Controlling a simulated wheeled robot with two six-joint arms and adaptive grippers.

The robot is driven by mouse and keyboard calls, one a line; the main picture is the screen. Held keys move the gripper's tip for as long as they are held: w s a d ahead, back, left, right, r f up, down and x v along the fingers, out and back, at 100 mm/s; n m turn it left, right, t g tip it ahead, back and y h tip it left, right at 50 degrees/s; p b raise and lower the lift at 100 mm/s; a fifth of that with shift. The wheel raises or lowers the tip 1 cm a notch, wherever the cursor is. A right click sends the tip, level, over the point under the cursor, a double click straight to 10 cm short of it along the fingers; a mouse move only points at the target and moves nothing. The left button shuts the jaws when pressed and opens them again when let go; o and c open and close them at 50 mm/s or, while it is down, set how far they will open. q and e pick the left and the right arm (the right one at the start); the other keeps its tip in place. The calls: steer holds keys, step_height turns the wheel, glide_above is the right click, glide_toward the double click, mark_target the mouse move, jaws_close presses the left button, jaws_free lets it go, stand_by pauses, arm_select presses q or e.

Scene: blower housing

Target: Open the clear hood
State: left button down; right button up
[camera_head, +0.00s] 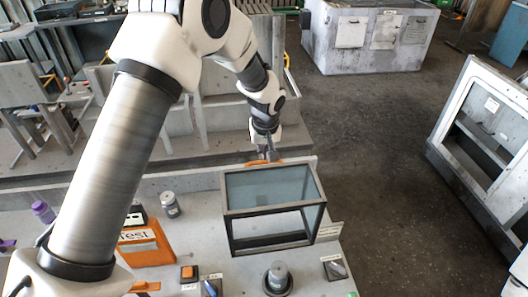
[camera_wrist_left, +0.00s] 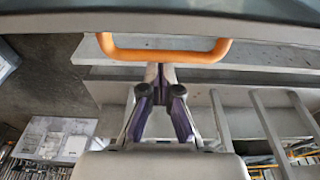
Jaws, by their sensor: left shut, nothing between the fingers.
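The clear hood (camera_head: 272,188) is a dark-framed box with bluish see-through panes. It stands on the grey bench top and looks down, with its frame resting on the bench. An orange U-shaped handle (camera_head: 279,161) sits at the hood's far edge, and it shows large in the left wrist view (camera_wrist_left: 205,57). My left gripper (camera_head: 266,157) comes down at that far edge. In the left wrist view its purple-sided fingers (camera_wrist_left: 160,70) are shut and empty. Their tips are right at the handle's bar; I cannot tell whether they touch it. My right gripper is not in view.
A black knob (camera_head: 278,278) stands in front of the hood. An orange Test box (camera_head: 147,243), a grey cylinder (camera_head: 170,205) and an orange button (camera_head: 188,273) are to its left. A framed grey cabinet (camera_head: 485,140) stands at the right. Floor between is clear.

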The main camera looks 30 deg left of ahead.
arm_select(q)
steer(key=s+b, duration=0.1)
steer(key=s+d+r+b, duration=0.1)
steer(key=b, duration=0.1)
steer(key=shift+d+t+y, duration=0.25)
steer(key=shift+t+y, duration=0.05)
steer(key=shift+t, duration=0.1)
steer(key=v, duration=1.3)
steer(key=shift+s+d, duration=0.45)
